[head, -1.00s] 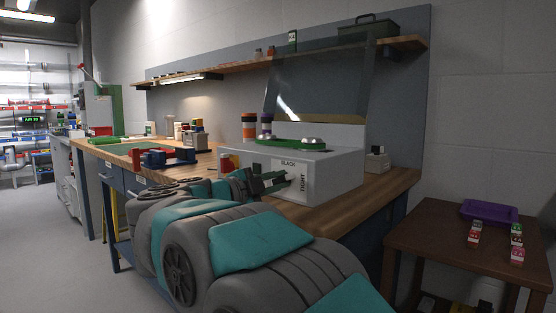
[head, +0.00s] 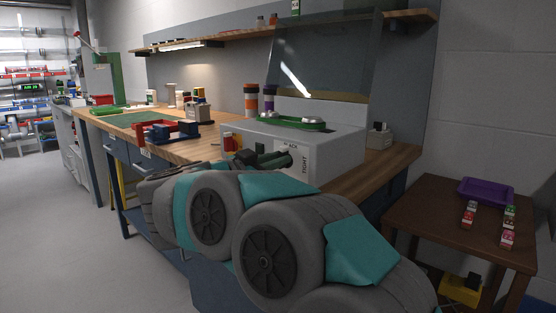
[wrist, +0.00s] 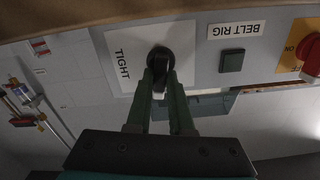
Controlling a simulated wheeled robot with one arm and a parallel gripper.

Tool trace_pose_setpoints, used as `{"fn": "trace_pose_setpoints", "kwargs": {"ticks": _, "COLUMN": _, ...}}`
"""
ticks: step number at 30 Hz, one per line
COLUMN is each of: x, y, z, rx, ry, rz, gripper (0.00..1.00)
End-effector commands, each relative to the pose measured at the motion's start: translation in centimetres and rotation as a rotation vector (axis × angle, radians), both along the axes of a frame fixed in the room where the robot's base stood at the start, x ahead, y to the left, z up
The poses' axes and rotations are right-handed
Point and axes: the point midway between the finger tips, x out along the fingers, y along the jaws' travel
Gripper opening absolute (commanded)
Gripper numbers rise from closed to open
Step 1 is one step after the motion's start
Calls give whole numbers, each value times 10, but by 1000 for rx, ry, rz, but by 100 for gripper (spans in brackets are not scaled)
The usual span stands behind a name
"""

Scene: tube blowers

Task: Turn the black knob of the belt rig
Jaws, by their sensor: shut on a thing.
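The belt rig (head: 335,150) is a grey box with a green belt (head: 292,123) on top, standing on the wooden bench. In the wrist view its front panel shows a "BELT RIG" label, a white plate marked "TIGHT", and the black knob (wrist: 160,58). My gripper (wrist: 161,80) has its two dark green fingers shut on the knob, one on each side. The knob's lower part is partly hidden between the fingers. In the head view my gripper (head: 284,160) is at the rig's front panel, and my arm hides the panel's lower part and the knob.
A red knob (wrist: 309,54) on a yellow plate and a dark square button (wrist: 232,61) sit beside the black knob. A red and blue vise (head: 165,132) stands on the bench to the left. A brown side table (head: 440,222) with a purple tray (head: 486,190) stands right.

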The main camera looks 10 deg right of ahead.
Motion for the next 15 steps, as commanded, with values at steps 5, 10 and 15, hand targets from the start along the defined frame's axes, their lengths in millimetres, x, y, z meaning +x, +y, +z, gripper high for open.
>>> {"fn": "trace_pose_setpoints", "kwargs": {"ticks": 5, "x": 1, "y": 1, "z": -2, "rx": -62, "ry": 92, "rz": 0, "gripper": 0}}
{"fn": "trace_pose_setpoints", "kwargs": {"ticks": 10, "x": 2, "y": 2, "z": -2, "rx": -103, "ry": 148, "rz": 0, "gripper": 0}}
{"fn": "trace_pose_setpoints", "kwargs": {"ticks": 15, "x": 3, "y": 2, "z": -2, "rx": -123, "ry": 176, "rz": 0, "gripper": 0}}
